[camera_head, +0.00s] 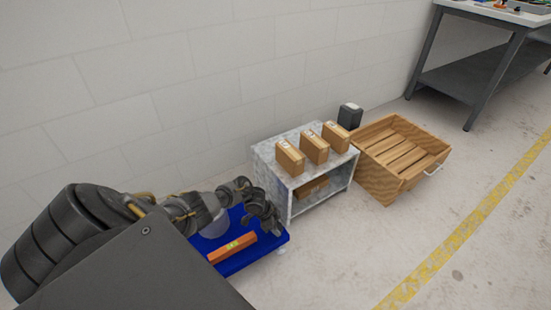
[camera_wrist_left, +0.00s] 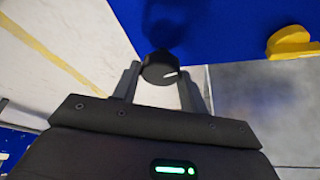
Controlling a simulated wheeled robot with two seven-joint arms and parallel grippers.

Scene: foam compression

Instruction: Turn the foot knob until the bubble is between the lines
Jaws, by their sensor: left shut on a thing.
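My left gripper (camera_head: 266,212) reaches in from the left, low over the right side of the blue platform (camera_head: 272,242). In the left wrist view the two fingers of my left gripper (camera_wrist_left: 160,84) are shut on a black round foot knob (camera_wrist_left: 157,69) with a white mark on its face. The knob is hidden in the head view. An orange spirit level (camera_head: 217,254) lies on the platform with a yellow-green vial (camera_head: 233,244) in it. The bubble and the lines are too small to make out. My right gripper is not in view.
A grey shelf unit (camera_head: 283,188) with several brown boxes (camera_head: 314,148) stands right of the platform, close to my left gripper. A wooden crate (camera_head: 387,184) and a dark container (camera_head: 350,115) are farther right. The floor in front of them is clear.

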